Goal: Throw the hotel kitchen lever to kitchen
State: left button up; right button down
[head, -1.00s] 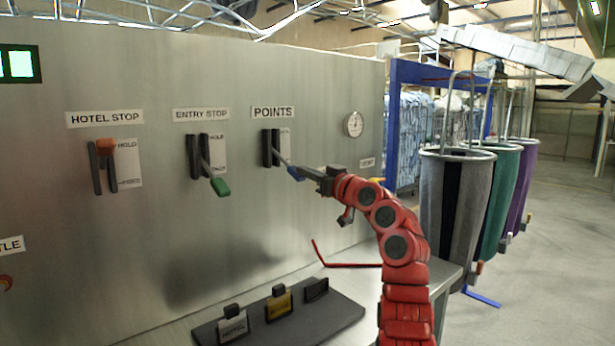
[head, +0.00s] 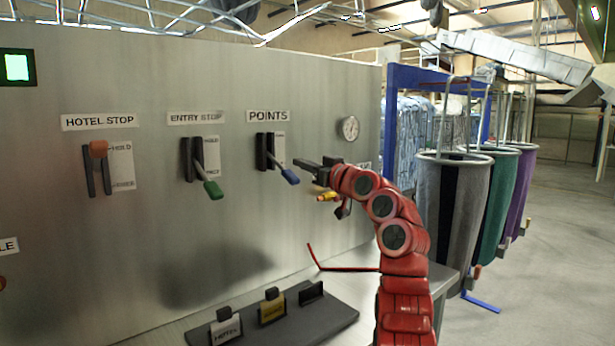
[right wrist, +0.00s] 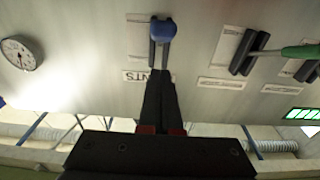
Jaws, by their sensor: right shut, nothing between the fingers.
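The POINTS lever on the steel panel has a blue knob (head: 290,177) that sticks out and slants down to the right. No lever label that I can read says kitchen. My right gripper (head: 297,163) is shut and empty, just above and right of the blue knob. In the right wrist view the shut fingers (right wrist: 160,88) point toward the panel, and the blue knob (right wrist: 163,30) shows beyond their tips. I cannot tell whether they touch. The small card beside the POINTS lever (head: 279,147) is too small to read. My left gripper is not in view.
The ENTRY STOP lever with green knob (head: 213,189) and HOTEL STOP lever with orange knob (head: 98,148) stand to the left. A gauge (head: 350,128) is at right. A yellow-orange piece (head: 328,196) shows below my wrist. A dark tag rack (head: 290,325) lies below.

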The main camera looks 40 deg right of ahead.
jog(key=s+f+b, duration=0.1)
jog(key=s, duration=0.9)
jog(key=shift+d+f+b, duration=0.3)
jog(key=shift+d+b, duration=0.05)
jog(key=shift+d, duration=0.1)
jog(key=shift+s, duration=0.1)
